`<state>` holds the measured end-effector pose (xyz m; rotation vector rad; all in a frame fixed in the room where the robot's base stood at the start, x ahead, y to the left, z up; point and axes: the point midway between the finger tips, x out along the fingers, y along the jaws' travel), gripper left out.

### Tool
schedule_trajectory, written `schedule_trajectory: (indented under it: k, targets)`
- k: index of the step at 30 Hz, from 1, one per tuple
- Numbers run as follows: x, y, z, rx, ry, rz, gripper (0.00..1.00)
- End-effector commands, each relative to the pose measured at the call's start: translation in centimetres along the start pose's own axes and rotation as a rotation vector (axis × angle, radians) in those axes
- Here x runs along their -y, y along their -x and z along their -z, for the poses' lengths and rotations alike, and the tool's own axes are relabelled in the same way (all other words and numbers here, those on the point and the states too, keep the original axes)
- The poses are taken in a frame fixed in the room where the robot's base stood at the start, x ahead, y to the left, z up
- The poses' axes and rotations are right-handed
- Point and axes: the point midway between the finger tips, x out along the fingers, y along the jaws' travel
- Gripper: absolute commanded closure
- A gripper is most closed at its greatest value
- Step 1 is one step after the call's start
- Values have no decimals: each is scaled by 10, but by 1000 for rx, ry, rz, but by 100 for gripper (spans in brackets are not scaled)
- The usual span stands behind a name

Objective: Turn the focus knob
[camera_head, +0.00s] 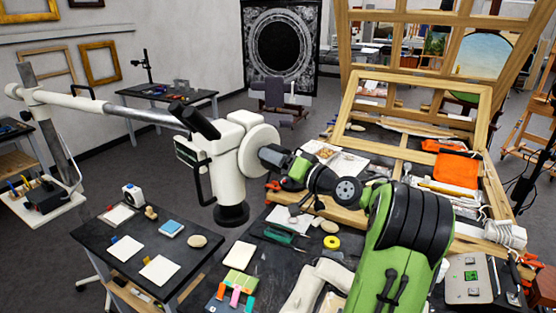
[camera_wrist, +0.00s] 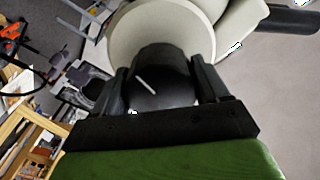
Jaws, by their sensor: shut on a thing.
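The focus knob (camera_wrist: 158,82) is a black round knob with a white line on its face, on the pale disc-shaped side of the white microscope (camera_wrist: 200,22). In the head view the microscope (camera_head: 222,155) hangs from a long white arm, and the knob (camera_head: 268,152) sticks out to the right from its round housing. My gripper (camera_head: 280,158) reaches it from the right. In the wrist view both fingers of my gripper (camera_wrist: 160,85) are on either side of the knob, shut on it. The white line is tilted, running from upper left to lower right.
A wooden frame (camera_head: 345,105) stands on the workbench behind my arm. An orange cloth (camera_head: 457,166), a yellow tape ring (camera_head: 332,242) and tools lie around. A dark side table (camera_head: 190,256) with cards is at the lower left.

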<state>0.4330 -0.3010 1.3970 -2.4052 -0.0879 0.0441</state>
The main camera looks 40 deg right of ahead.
Motion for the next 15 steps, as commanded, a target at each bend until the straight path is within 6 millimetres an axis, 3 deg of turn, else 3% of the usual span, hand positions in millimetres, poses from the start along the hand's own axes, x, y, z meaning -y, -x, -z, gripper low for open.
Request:
schedule_trajectory:
  k: [10,11,15]
  targets:
    - [0,0,0,-2,-1,0,56]
    - [0,0,0,-2,-1,0,23]
    - [0,0,0,-2,-1,0,3]
